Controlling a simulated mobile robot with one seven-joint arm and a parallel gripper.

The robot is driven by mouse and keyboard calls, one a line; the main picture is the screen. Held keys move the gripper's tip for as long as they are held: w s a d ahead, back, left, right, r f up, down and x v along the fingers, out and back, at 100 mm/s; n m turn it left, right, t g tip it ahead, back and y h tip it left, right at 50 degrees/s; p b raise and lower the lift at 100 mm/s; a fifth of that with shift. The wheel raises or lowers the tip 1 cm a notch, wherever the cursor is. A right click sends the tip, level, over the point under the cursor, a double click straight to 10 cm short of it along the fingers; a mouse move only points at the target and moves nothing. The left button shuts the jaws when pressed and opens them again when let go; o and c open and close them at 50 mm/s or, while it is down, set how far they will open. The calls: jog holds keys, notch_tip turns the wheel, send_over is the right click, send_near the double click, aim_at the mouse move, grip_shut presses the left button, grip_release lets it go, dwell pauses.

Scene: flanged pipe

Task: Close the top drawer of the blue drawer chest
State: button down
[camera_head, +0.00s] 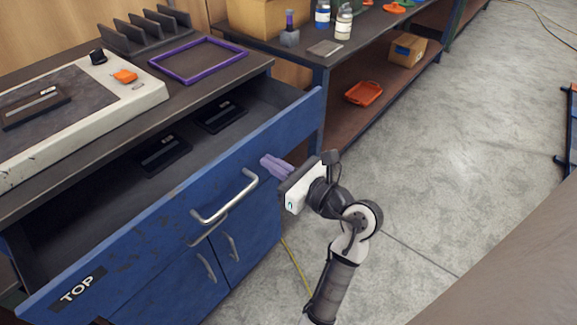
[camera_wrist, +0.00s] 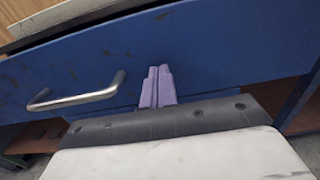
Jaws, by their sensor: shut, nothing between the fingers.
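The blue drawer chest (camera_head: 254,228) stands at the left in the head view. Its top drawer (camera_head: 150,240), labelled TOP, is pulled out, with dark items lying inside. The drawer front (camera_wrist: 215,45) fills the upper part of the wrist view. A metal handle (camera_head: 226,199) is on the front; it also shows at the left in the wrist view (camera_wrist: 78,97). My gripper (camera_head: 266,162) has purple fingers that are shut and empty. They are at the drawer front, right of the handle in the head view. I cannot tell whether they touch it.
A purple frame (camera_head: 198,60), a dark rack (camera_head: 146,30) and a pale panel (camera_head: 75,105) are on the chest top. A workbench with bottles and a cardboard box (camera_head: 408,48) on its shelf stands behind. The concrete floor (camera_head: 455,150) at right is largely clear.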

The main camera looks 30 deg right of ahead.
jog(key=shift+w+a, duration=0.1)
jog(key=shift+w, duration=0.1)
jog(key=x, duration=1.5)
jog(key=shift+w+a, duration=0.1)
jog(key=shift+w, duration=0.15)
jog(key=shift+r, duration=0.15)
jog(key=shift+a+r, duration=0.1)
